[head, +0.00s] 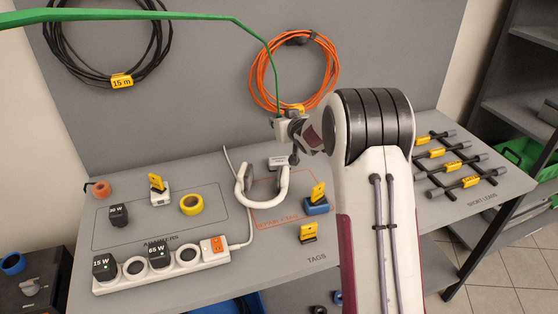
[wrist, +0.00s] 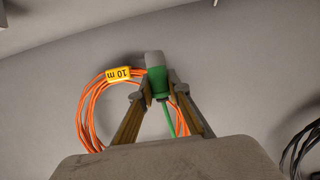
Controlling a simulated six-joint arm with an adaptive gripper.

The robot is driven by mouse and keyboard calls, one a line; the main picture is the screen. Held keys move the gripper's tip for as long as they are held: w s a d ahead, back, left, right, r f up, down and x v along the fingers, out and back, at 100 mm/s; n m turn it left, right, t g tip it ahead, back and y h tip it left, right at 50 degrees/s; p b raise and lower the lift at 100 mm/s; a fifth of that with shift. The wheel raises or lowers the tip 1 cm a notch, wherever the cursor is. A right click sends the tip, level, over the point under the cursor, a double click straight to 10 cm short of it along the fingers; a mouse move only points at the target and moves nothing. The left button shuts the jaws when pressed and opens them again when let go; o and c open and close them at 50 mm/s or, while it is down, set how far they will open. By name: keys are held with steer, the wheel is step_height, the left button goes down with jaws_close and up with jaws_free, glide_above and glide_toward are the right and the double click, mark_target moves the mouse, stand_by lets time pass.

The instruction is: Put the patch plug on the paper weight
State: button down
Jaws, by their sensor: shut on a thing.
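My gripper (wrist: 157,96) is shut on the patch plug (wrist: 157,78), a green plug with a pale grey end, in the wrist view. A green cable hangs from the plug there. In the head view my gripper (head: 281,124) is raised above the bench in front of the back panel, with the green cable (head: 252,32) running to it from the upper left. A small grey block with lettering (head: 278,162) lies on the bench below; it may be the paper weight, but I cannot tell for sure. The plug is apart from it.
An orange cable coil (head: 335,70) hangs behind my gripper. A power strip (head: 215,249), yellow tape (head: 191,205) and a blue tagged adapter (head: 317,206) are on the bench. Black leads (head: 455,168) lie at right.

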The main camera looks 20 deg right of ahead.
steer(key=shift+f, duration=0.15)
glide_above(279, 159)
steer(key=shift+s+f, duration=0.1)
steer(key=shift+f, duration=2.85)
steer(key=shift+f, duration=1.9)
steer(key=shift+f, duration=0.1)
steer(key=c, duration=1.9)
jaws_free()
steer(key=shift+s, duration=0.1)
steer(key=shift+v, duration=5.95)
